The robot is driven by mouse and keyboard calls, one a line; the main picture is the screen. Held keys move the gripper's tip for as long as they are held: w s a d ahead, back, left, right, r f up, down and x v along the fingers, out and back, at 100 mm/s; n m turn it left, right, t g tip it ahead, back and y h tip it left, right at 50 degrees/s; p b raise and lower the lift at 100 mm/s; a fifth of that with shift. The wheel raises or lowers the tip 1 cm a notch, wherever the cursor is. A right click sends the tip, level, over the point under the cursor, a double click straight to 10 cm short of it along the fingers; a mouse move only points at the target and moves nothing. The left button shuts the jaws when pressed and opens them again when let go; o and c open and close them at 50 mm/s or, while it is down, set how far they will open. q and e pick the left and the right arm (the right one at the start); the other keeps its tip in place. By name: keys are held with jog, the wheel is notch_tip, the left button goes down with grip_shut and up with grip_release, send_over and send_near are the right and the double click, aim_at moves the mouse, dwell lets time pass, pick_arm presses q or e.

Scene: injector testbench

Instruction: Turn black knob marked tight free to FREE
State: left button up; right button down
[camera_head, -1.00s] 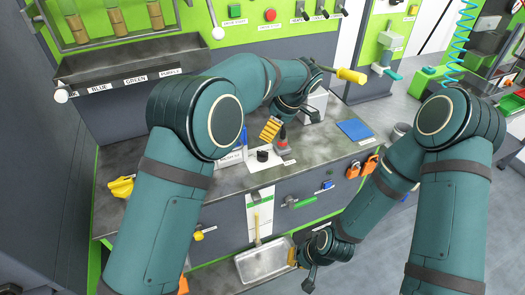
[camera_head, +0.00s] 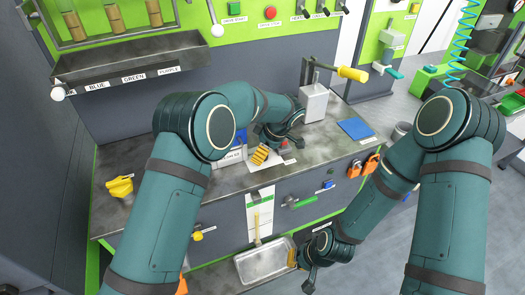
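The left arm reaches over the bench, and my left gripper (camera_head: 261,154) has its yellow finger pads pointing down at the spot where the black knob sits. The knob is hidden behind the gripper, so I cannot tell whether the pads touch it. Whether the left fingers are open or shut does not show. My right gripper (camera_head: 297,260) hangs low in front of the bench, beside the metal tray, and its finger opening does not show clearly.
The metal tray (camera_head: 262,276) is below the bench front. A red-and-grey item (camera_head: 284,146) stands close right of the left gripper. A grey box (camera_head: 314,101) with a yellow-handled lever (camera_head: 352,74) stands behind. A blue pad (camera_head: 355,129) lies right; a yellow item (camera_head: 120,187) left.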

pick_arm(q)
grip_shut()
jog(key=shift+s, duration=0.1)
jog(key=shift+f+m+t+b, duration=0.15)
jog(key=shift+m+t+b, duration=0.25)
jog(key=shift+m+b, duration=0.5)
jog(key=shift+m+h+b, duration=0.3)
jog(key=shift+m+b, duration=0.7)
jog(key=shift+b, duration=0.1)
jog(key=shift+s+m+t+h+b, duration=0.1)
jog(key=shift+m+t+h+b, duration=0.5)
jog(key=shift+m+b, duration=0.9)
jog(key=shift+m+p, duration=0.3)
jog(key=shift+m, duration=0.1)
grip_release()
